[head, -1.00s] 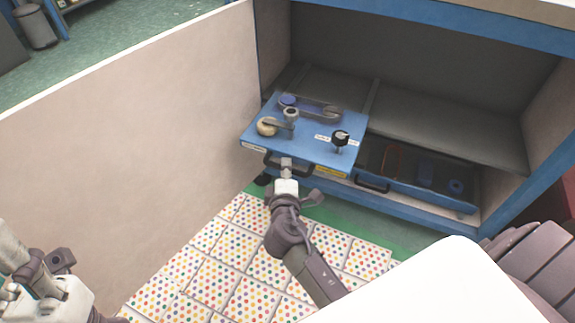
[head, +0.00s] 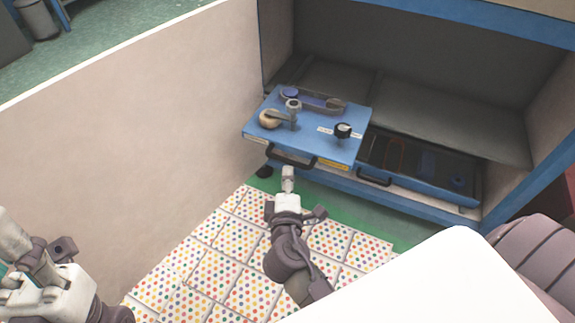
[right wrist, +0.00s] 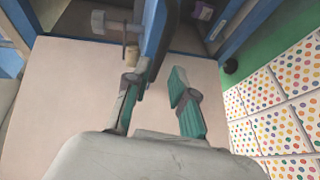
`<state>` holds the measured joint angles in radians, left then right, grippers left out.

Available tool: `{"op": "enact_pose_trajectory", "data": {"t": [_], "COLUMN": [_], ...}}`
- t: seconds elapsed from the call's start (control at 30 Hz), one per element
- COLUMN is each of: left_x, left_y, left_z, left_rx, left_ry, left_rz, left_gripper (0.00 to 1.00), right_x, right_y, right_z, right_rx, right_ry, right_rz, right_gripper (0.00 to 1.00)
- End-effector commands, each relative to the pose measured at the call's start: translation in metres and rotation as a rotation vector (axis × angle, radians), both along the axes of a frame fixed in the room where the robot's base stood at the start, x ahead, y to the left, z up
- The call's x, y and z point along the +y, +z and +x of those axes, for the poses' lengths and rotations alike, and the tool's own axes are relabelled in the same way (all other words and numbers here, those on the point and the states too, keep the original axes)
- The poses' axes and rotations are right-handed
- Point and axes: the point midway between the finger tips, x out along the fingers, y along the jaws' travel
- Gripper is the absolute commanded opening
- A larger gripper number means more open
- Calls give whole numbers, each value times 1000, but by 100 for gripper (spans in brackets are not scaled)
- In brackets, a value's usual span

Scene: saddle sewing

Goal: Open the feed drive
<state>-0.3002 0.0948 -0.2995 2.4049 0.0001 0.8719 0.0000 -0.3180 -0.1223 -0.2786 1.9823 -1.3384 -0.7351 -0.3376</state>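The feed drive appears to be the blue slide-out unit (head: 315,133), with a crank, a black knob and a belt on top. It juts out of the cabinet on the left. In the right wrist view, the blue panel (right wrist: 155,32) and dark handle lie ahead of the fingers.
A lower blue tray (head: 420,168) with its own black handle (head: 374,177) sits to the right. The open cabinet door (head: 130,130) forms a wall on the left. A white surface (head: 440,285) blocks the lower right. Dotted tiles (head: 235,250) cover the floor in front.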

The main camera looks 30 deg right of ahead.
Motion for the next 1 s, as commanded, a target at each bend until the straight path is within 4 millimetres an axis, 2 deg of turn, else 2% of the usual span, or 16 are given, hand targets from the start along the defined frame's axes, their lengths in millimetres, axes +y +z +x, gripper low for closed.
{"op": "enact_pose_trajectory", "data": {"t": [0.13,0.33,1.0], "left_x": [0,0,0], "left_y": [0,0,0], "left_z": [0,0,0], "left_rx": [1,1,1], "left_ry": [0,0,0], "left_rz": [0,0,0], "left_gripper": [40,40,40], "right_x": [13,21,27], "right_y": [4,9,12], "right_z": [-26,-43,-42], "right_rx": [3,1,-14], "right_ry": [0,-1,27], "right_rz": [1,-1,23], "right_gripper": [24,24,24]}}
